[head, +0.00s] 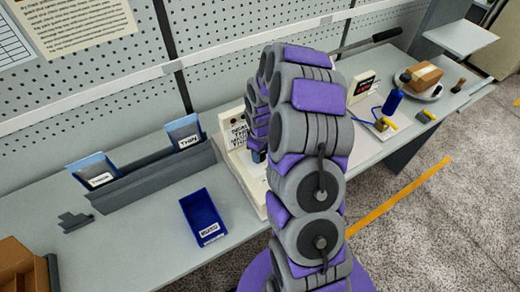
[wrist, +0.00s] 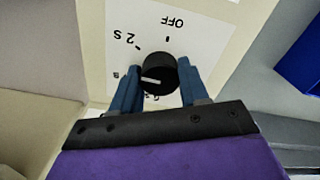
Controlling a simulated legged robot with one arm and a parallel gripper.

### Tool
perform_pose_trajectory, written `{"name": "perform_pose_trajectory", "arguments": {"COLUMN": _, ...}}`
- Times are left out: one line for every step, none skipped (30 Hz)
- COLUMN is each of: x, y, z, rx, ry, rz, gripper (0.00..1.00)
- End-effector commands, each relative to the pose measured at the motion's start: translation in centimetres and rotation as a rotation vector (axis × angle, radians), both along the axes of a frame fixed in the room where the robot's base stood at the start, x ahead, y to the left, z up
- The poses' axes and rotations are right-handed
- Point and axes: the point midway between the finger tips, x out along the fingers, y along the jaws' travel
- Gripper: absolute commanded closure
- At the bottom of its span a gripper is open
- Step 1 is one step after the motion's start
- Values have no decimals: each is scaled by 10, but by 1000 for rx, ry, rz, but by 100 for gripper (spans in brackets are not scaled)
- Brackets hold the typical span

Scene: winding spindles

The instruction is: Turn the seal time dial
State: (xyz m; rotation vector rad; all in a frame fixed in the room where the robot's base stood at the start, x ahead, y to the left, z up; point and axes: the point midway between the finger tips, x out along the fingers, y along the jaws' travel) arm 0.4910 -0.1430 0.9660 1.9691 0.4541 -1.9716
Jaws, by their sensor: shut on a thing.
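The seal time dial (wrist: 158,72) is a round black knob with a white pointer line. It sits on a white panel (wrist: 205,38) that appears upside down in the wrist view, marked "OFF" and "2 S"; other marks are partly hidden. My gripper (wrist: 160,88) has its blue fingers on either side of the dial and is shut on it. The pointer line lies nearly level in the picture, away from the OFF mark. In the head view the white machine (head: 235,132) with a printed label is partly behind my arm, and the dial is hidden.
A blue bin (head: 205,217) stands on the grey bench left of the machine. A grey rack (head: 155,175) holds two blue labelled packets behind it. Right of my arm are a blue bottle-like tool (head: 392,101) and a brown box (head: 425,76).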

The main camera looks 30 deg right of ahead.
Motion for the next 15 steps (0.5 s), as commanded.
{"name": "perform_pose_trajectory", "arguments": {"x": -1, "y": 0, "z": 1, "rx": 1, "ry": 4, "rz": 44, "gripper": 86}}
{"name": "perform_pose_trajectory", "arguments": {"x": -1, "y": 0, "z": 1, "rx": 1, "ry": 5, "rz": 73, "gripper": 86}}
{"name": "perform_pose_trajectory", "arguments": {"x": -1, "y": 0, "z": 1, "rx": 1, "ry": 5, "rz": 111, "gripper": 86}}
{"name": "perform_pose_trajectory", "arguments": {"x": -1, "y": 0, "z": 1, "rx": 2, "ry": 4, "rz": 139, "gripper": 86}}
{"name": "perform_pose_trajectory", "arguments": {"x": -1, "y": 0, "z": 1, "rx": 2, "ry": 4, "rz": 166, "gripper": 86}}
{"name": "perform_pose_trajectory", "arguments": {"x": -1, "y": 0, "z": 1, "rx": 2, "ry": 4, "rz": 201, "gripper": 86}}
{"name": "perform_pose_trajectory", "arguments": {"x": -1, "y": 0, "z": 1, "rx": 2, "ry": 3, "rz": 227, "gripper": 86}}
{"name": "perform_pose_trajectory", "arguments": {"x": -1, "y": 0, "z": 1, "rx": 2, "ry": 3, "rz": 253, "gripper": 86}}
{"name": "perform_pose_trajectory", "arguments": {"x": 0, "y": 0, "z": 1, "rx": 2, "ry": 3, "rz": 286, "gripper": 86}}
{"name": "perform_pose_trajectory", "arguments": {"x": 0, "y": 0, "z": 1, "rx": 2, "ry": 2, "rz": 309, "gripper": 86}}
{"name": "perform_pose_trajectory", "arguments": {"x": 0, "y": 0, "z": 1, "rx": 2, "ry": 2, "rz": 332, "gripper": 86}}
{"name": "perform_pose_trajectory", "arguments": {"x": 0, "y": 0, "z": 1, "rx": 1, "ry": 1, "rz": 362, "gripper": 86}}
{"name": "perform_pose_trajectory", "arguments": {"x": 0, "y": 0, "z": 1, "rx": 1, "ry": 1, "rz": 382, "gripper": 86}}
{"name": "perform_pose_trajectory", "arguments": {"x": 0, "y": 0, "z": 1, "rx": 1, "ry": 1, "rz": 402, "gripper": 86}}
{"name": "perform_pose_trajectory", "arguments": {"x": 0, "y": -1, "z": 1, "rx": 1, "ry": 0, "rz": 425, "gripper": 86}}
